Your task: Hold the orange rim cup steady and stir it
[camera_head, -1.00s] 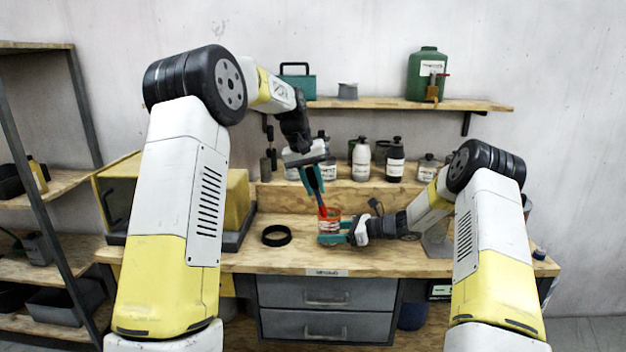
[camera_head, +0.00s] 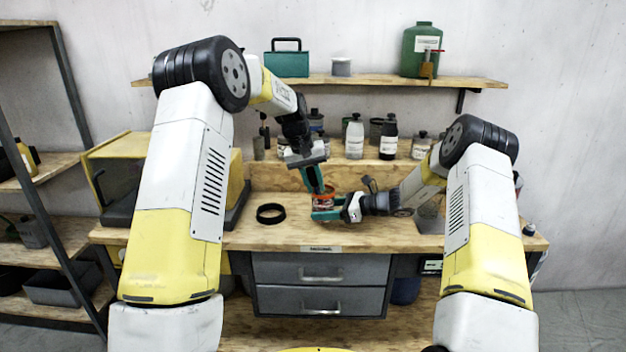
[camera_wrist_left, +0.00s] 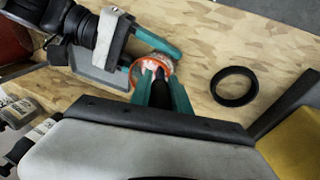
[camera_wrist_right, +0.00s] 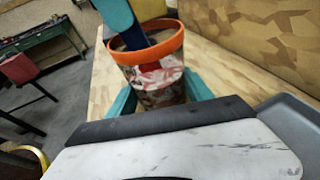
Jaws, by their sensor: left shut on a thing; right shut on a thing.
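The orange rim cup (camera_head: 323,202) stands upright over the workbench, with mottled red and white sides. My right gripper (camera_head: 326,210) is shut around its lower body, and the teal fingers show on both sides of the cup (camera_wrist_right: 155,85) in the right wrist view. My left gripper (camera_head: 314,182) is shut on a dark stirring tool (camera_wrist_left: 160,90) just above the cup. The tool's dark blue shaft (camera_wrist_right: 135,38) goes down inside the rim in the right wrist view. Its lower end is hidden in the cup.
A black ring (camera_head: 271,213) lies on the bench (camera_head: 380,236) left of the cup. A yellow cabinet (camera_head: 125,165) stands at the left. Several bottles (camera_head: 354,137) line the step behind. The bench front is clear.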

